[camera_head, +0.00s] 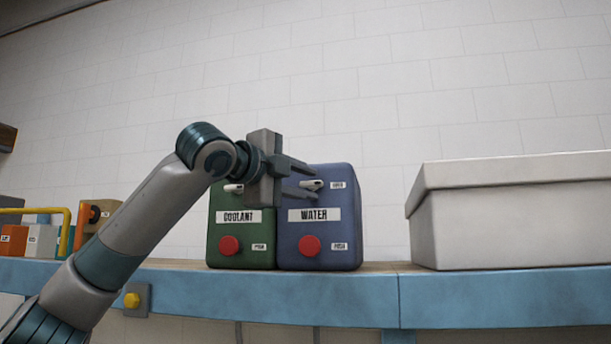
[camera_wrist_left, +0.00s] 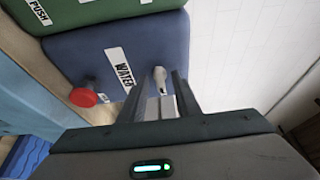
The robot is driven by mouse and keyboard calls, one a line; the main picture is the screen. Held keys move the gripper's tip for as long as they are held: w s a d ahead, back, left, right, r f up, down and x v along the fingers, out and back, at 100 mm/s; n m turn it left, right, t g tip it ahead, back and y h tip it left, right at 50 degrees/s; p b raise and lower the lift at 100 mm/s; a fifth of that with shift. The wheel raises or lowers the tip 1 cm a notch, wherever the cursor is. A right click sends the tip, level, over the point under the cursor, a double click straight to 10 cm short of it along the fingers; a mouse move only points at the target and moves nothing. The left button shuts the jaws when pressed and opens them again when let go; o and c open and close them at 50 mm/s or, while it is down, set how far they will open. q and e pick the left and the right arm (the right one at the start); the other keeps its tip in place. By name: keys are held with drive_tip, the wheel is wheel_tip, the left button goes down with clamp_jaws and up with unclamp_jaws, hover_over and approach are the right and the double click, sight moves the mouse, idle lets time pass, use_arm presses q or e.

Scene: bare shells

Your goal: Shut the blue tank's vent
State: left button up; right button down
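The blue tank (camera_head: 325,222), labelled WATER, stands on a shelf right of the green COOLANT tank (camera_head: 240,240). A light grey vent lever (camera_head: 312,184) sits on its upper front, beside a small label too small to read. My left gripper (camera_head: 315,183) is in front of the tank's upper face, pointing right, with its two fingers apart above and below the lever. In the left wrist view the lever (camera_wrist_left: 160,78) shows between the finger ends of my open gripper. I cannot tell whether either finger touches it. My right gripper is not in view.
A red button (camera_head: 309,245) is low on the blue tank; the green tank has its own red button (camera_head: 228,245) and lever (camera_head: 234,188). A large lidded white box (camera_head: 510,225) stands right, past a gap. Small coloured items (camera_head: 40,240) are at the left. The blue shelf edge (camera_head: 300,297) runs in front.

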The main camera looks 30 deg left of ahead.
use_arm(q)
drive_tip(key=shift+w, duration=0.1)
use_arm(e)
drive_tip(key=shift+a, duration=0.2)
use_arm(q)
clamp_jaws()
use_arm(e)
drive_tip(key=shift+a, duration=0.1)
